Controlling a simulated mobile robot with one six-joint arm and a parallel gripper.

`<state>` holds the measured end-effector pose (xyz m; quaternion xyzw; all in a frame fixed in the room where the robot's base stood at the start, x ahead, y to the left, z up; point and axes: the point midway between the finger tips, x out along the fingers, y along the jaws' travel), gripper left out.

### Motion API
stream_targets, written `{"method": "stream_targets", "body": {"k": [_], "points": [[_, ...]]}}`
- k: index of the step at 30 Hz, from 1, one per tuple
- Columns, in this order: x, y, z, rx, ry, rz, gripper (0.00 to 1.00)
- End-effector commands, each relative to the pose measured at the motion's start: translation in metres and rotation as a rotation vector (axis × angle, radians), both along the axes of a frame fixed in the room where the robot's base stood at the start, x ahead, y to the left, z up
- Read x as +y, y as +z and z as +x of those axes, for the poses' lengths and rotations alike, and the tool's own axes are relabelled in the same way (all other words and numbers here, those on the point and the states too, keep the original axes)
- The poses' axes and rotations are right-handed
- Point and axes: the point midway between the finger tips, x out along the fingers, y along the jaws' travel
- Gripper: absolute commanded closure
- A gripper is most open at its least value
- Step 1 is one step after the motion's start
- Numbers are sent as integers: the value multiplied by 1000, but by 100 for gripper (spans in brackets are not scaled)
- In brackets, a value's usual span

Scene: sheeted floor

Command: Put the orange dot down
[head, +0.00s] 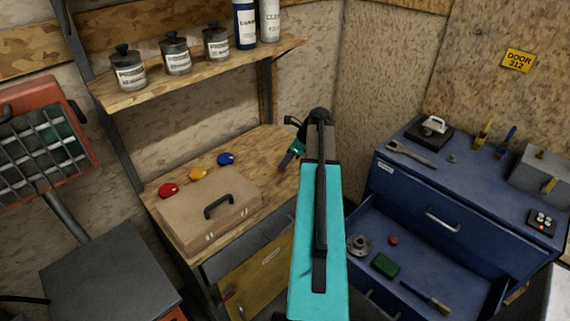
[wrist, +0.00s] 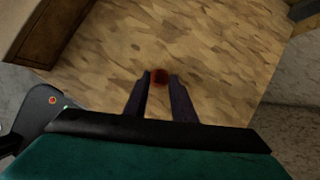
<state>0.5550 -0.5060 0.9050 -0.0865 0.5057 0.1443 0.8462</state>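My gripper (wrist: 159,77) points down at the wooden bench top, its two dark purple fingers close together. Between the fingertips is a small round dot (wrist: 160,76), dark orange-red in the shade, touching both fingers. It appears held, and I cannot tell how far above the wood it is. In the head view my gripper (head: 286,163) is over the right end of the bench (head: 262,150), to the right of the blue round piece (head: 226,159). The orange dot cannot be made out in the head view.
A yellow piece (head: 198,174) and a red piece (head: 168,190) lie on the bench behind a tan case (head: 208,215). The wood around my fingertips is clear. A shelf (head: 200,72) with jars is above. A blue drawer cabinet (head: 450,190) stands at right, with an open drawer.

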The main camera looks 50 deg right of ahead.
Motion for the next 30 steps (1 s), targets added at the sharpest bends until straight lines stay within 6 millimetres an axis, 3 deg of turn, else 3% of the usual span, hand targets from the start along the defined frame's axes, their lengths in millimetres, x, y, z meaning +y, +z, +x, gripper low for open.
{"method": "stream_targets", "body": {"k": [21,30], "points": [[-13,72,-37,0,0,-1,77],[-16,90,-46,0,0,0,77]]}}
